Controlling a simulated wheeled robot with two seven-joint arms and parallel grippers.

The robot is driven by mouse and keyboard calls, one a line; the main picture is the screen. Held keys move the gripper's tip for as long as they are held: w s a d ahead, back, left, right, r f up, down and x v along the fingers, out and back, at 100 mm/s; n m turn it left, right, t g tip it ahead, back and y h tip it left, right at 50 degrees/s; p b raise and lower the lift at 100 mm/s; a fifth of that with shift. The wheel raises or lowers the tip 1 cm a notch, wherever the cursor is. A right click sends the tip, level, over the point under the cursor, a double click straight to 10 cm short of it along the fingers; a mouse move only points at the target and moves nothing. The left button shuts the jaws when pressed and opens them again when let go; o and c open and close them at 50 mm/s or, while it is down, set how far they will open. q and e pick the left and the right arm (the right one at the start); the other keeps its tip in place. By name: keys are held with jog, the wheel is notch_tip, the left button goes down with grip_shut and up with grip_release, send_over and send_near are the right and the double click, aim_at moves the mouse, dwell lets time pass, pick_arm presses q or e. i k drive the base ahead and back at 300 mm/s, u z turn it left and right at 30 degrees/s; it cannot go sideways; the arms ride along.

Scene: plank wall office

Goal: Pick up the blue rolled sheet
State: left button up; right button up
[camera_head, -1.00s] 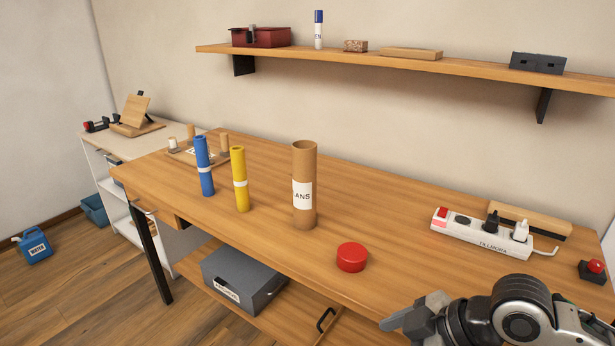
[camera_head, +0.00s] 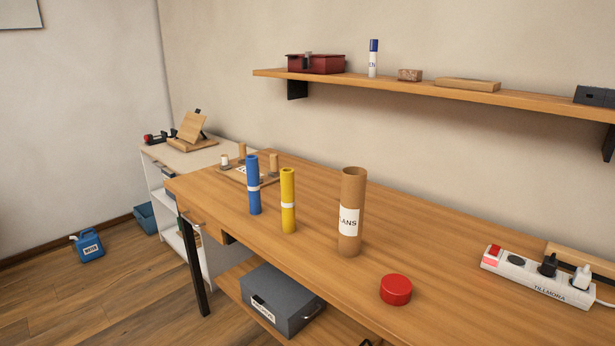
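The blue rolled sheet (camera_head: 254,190) stands upright on the wooden desk (camera_head: 320,280), with a pale band around it. A yellow rolled sheet (camera_head: 288,190) stands upright just to its right, apart from it. A brown cardboard tube (camera_head: 351,238) with a white label ending in "ANS" stands upright further right. A red round cap (camera_head: 395,290) lies on the desk in front of the tube. Neither of my grippers shows in the head view now.
A white power strip (camera_head: 538,276) with plugs lies at the right. A wooden board with small pegs (camera_head: 235,173) is behind the blue roll. A wall shelf (camera_head: 430,92) runs above the desk. A grey box (camera_head: 280,295) sits below the desktop. The desk's front middle is mostly clear.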

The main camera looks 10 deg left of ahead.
aim_at(251, 160)
jog(key=u, duration=1.8)
jog(key=i, duration=2.35)
jog(key=z, duration=3.1)
